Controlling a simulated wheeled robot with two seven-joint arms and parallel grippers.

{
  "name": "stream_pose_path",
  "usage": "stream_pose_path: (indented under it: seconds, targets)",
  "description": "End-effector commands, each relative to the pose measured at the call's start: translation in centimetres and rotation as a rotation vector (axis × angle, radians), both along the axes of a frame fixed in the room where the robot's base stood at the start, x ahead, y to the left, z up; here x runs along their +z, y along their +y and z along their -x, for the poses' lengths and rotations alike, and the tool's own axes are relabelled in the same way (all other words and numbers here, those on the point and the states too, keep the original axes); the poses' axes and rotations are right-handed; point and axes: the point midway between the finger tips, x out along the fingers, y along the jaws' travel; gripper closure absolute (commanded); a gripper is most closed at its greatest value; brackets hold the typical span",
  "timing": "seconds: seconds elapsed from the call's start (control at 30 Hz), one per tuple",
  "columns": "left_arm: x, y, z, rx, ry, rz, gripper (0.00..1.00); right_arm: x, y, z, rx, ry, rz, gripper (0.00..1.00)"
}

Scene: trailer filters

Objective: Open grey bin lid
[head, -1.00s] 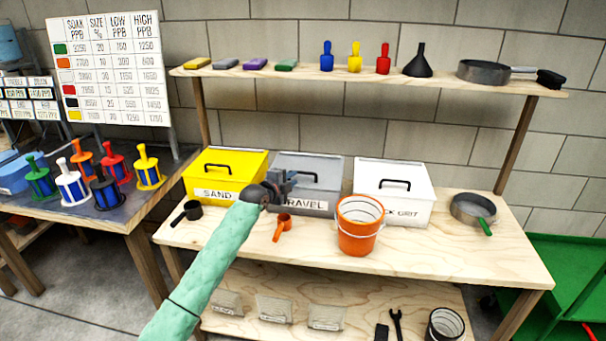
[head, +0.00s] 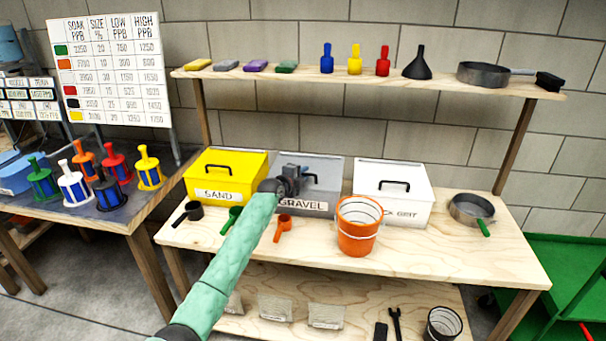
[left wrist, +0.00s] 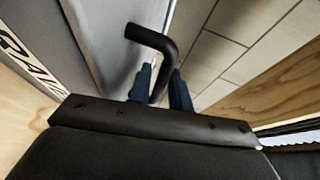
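The grey bin (head: 335,192), labelled GRAVEL, stands on the workbench between a yellow and a white bin. Its lid (head: 333,166) lies flat and looks closed. My left gripper (head: 300,175) is at the black handle (head: 312,180) on the lid and covers part of it. In the left wrist view the bent handle (left wrist: 150,38) comes down between the two dark blue fingers (left wrist: 161,88), which stand close on both sides of it. The gripper looks shut on the handle. My right gripper is not in view.
The yellow SAND bin (head: 246,165) and white bin (head: 420,180) flank the grey one. An orange bucket (head: 357,238) stands in front at right. Orange (head: 283,222), green (head: 232,213) and black (head: 190,210) scoops lie in front. A shelf (head: 375,80) runs above.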

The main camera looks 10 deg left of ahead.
Motion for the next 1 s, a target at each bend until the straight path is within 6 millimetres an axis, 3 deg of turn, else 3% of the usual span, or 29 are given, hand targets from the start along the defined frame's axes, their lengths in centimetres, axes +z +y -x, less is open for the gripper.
stream_pose_path:
  seconds: [0.23, 0.33, 0.77, 0.87, 1.0]
  targets:
    - [0.0, 0.0, 0.0, 0.0, 0.0, 0.0, 0.82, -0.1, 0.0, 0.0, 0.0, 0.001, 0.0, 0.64]
    - [0.0, 0.0, 0.0, 0.0, 0.0, 0.0, 1.0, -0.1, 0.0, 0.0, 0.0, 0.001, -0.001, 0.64]
    - [0.6, 0.0, -0.1, -0.002, 0.023, -0.003, 1.0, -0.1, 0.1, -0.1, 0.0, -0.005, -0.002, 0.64]
    - [1.4, 0.1, -0.3, -0.001, 0.05, -0.003, 1.0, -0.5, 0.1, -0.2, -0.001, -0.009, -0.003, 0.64]
    - [2.8, 0.1, -0.7, 0.0, 0.111, -0.006, 1.0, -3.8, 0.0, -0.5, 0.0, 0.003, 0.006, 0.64]
